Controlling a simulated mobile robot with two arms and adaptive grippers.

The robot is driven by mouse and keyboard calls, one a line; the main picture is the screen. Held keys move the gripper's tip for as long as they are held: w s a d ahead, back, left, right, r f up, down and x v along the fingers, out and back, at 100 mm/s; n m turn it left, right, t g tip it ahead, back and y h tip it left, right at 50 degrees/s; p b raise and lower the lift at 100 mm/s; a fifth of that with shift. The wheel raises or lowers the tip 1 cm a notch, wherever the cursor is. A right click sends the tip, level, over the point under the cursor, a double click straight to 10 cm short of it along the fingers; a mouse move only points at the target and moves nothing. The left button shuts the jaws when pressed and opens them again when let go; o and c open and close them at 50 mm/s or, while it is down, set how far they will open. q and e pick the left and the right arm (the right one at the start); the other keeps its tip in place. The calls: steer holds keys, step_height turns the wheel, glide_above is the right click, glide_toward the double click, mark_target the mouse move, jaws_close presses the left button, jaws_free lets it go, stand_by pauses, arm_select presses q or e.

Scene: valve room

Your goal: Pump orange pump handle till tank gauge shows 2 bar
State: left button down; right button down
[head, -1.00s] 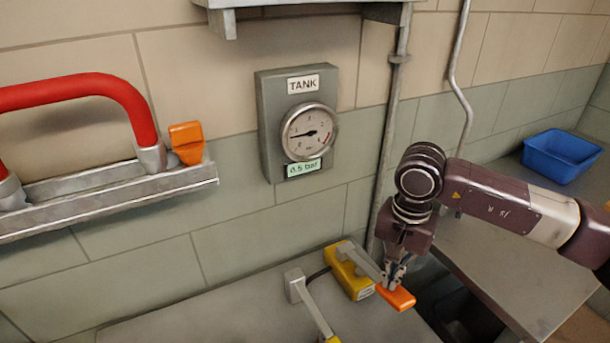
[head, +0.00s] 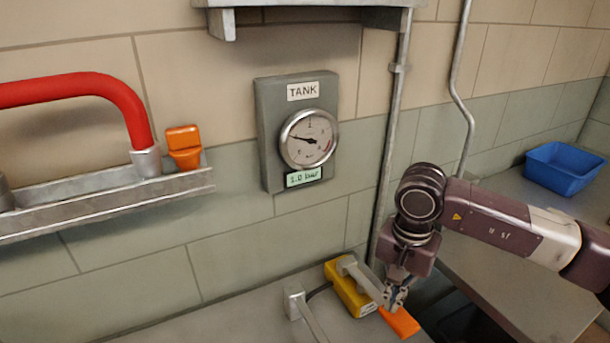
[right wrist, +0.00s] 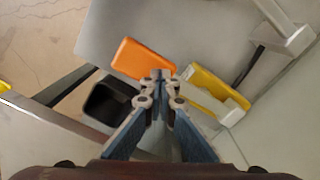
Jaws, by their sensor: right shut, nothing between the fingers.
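The tank gauge (head: 309,138) is a round dial on a grey wall panel labelled TANK. The green display (head: 304,177) below it reads 1.0 bar. The orange pump handle (head: 402,321) is at the end of a grey lever on the yellow pump (head: 348,289), low on the bench; it also shows in the right wrist view (right wrist: 144,59). My left gripper is out of view.
A red pipe (head: 120,98) and an orange tab (head: 184,146) stand at a grey wall rail on the left. A vertical pipe (head: 392,140) runs behind my right arm. A blue bin (head: 563,168) sits on the right bench. Another grey lever (head: 308,318) stands left of the pump.

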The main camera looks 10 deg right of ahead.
step_height(320, 180, up, 8)
steer(key=p, duration=0.3)
steer(key=shift+f+p, duration=0.2)
steer(key=shift+p, duration=0.1)
steer(key=shift+f, duration=0.1)
stand_by(0.8)
step_height(320, 180, down, 8)
steer(key=b, duration=0.7)
steer(key=shift+b, duration=0.4)
steer(key=shift+s+d+f+b, duration=0.1)
steer(key=shift+d+f+b, duration=0.1)
steer(key=shift+f+b, duration=0.3)
steer(key=shift+s+d+f+b, duration=0.1)
steer(key=shift+d+f+b, duration=0.05)
steer(key=shift+f+b, duration=0.3)
steer(key=shift+d+r, duration=0.1)
steer(key=shift+r, duration=0.05)
steer(key=shift+r+p, duration=0.35)
steer(key=shift+p, duration=0.1)
steer(key=shift+w+a+r+p, duration=0.15)
steer(key=shift+r+p, duration=0.7)
steer(key=shift+r, duration=0.6)
steer(key=shift+a+r+p, duration=0.2)
steer(key=shift+r+p, duration=0.65)
steer(key=shift+r, duration=0.6)
steer(key=shift+w+a+r+p, duration=0.15)
steer(key=shift+r+p, duration=0.7)
steer(key=shift+r, duration=0.6)
steer(key=shift+s, duration=0.1)
